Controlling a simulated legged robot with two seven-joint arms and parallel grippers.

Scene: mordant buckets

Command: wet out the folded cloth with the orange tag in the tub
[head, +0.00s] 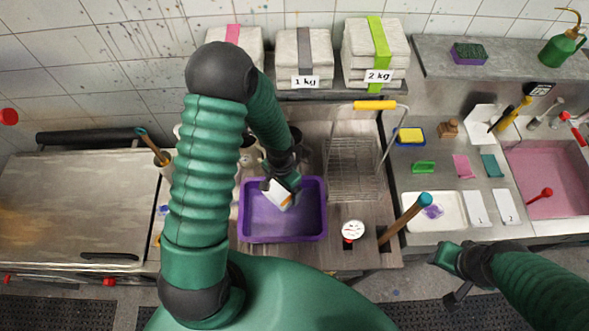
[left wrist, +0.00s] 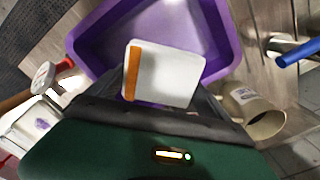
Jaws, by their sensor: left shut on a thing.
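The folded cloth is white with an orange strip along one edge; it shows in the head view (head: 273,192) and the left wrist view (left wrist: 172,75). My left gripper (head: 284,196) is shut on it. The purple tub (head: 307,225) stands on the counter below and also shows in the left wrist view (left wrist: 220,25). The cloth overlaps the tub's upper left part in the head view; I cannot tell its height against the rim. My right gripper (head: 442,283) is empty, its fingers apart, in front of the right-hand counter.
A wire rack (head: 353,170) stands right of the tub, with a white-faced dial (head: 353,230) and a blue-topped wooden handle (head: 405,217) near the front. A beige cup (left wrist: 262,120) lies close to the gripper. A white tray (head: 420,224) and pink sink (head: 560,190) lie right.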

